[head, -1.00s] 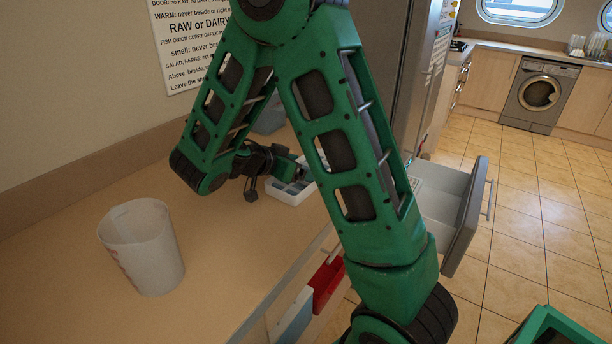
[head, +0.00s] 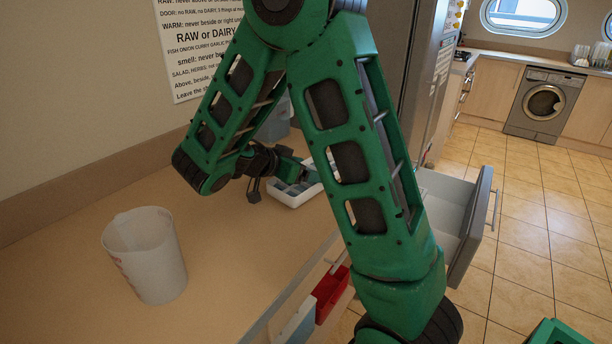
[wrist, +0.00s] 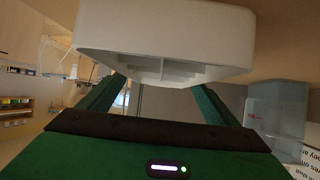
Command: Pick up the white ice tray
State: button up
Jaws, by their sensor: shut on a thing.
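The white ice tray (head: 291,199) is in the head view at the far part of the counter, with grey-blue compartments showing on top. My gripper (head: 303,170) reaches it from behind my arm and is shut on it. In the wrist view the tray (wrist: 165,35) fills the top middle, its ribbed inside partly showing. My gripper's two green fingers (wrist: 160,84) meet its near wall. My arm hides part of the tray's right end in the head view. I cannot tell whether the tray touches the counter.
A white jug (head: 145,257) stands on the near left counter. A translucent grey-blue container (wrist: 276,118) stands near the tray. An open grey drawer (head: 462,225) juts out right of the counter, beside the fridge (head: 392,75). A red thing (head: 332,292) is below the counter edge.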

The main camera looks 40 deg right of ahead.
notch_tip(320, 180, up, 2)
jog(key=s+a+r, duration=0.6)
jog(key=a, duration=0.3)
jog(key=shift+s+r, duration=0.25)
jog(key=shift+s, duration=0.05)
dwell(0.5)
